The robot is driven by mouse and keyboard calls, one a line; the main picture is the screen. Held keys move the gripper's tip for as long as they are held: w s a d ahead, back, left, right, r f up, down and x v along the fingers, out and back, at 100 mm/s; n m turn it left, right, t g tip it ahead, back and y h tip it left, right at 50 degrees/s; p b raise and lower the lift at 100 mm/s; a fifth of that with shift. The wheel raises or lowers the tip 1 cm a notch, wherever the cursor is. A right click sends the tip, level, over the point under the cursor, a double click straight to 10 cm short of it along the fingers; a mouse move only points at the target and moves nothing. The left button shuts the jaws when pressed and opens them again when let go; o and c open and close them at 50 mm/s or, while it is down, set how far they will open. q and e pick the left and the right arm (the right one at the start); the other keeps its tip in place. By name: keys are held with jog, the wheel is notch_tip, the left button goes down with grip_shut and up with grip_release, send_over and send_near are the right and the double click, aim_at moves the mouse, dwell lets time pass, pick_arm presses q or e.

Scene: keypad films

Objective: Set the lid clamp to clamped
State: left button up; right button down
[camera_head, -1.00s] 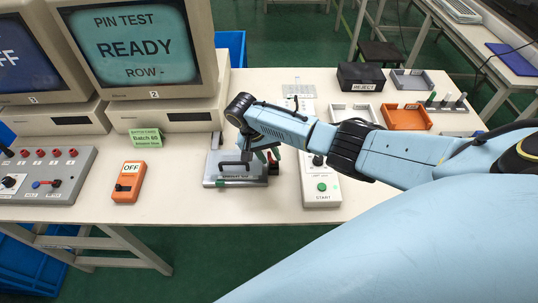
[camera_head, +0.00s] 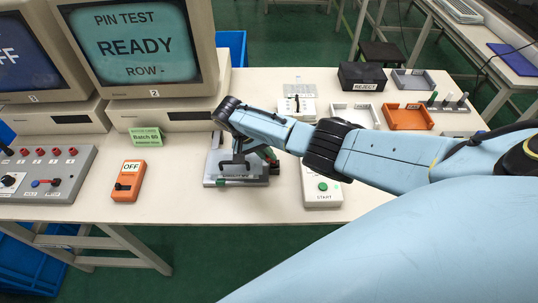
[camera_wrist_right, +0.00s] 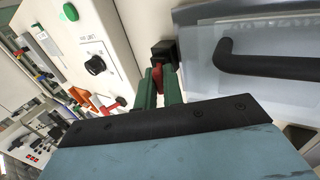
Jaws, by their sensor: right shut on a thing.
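The test fixture (camera_head: 232,182) is a low grey box with a flat lid and a black bar handle, left of the white START box. In the right wrist view its grey lid (camera_wrist_right: 215,88) and black handle (camera_wrist_right: 275,66) fill the upper right. The red lid clamp lever (camera_wrist_right: 158,76) stands beside the lid, by a black block (camera_wrist_right: 163,50). My right gripper (camera_head: 268,157) is at the fixture's right side. Its green fingers (camera_wrist_right: 159,88) are shut on the red lever. The lever's base and exact angle are partly hidden by the fingers. My left gripper is not in view.
The white START box (camera_head: 322,190) with a green button and black knob stands close right of the fixture. An orange OFF box (camera_head: 128,182) and a grey switch panel (camera_head: 45,175) are to the left. Monitors stand behind; trays and a REJECT box (camera_head: 361,76) are at the back right.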

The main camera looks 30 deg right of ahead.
dwell(0.3)
jog(key=c, duration=1.5)
grip_release()
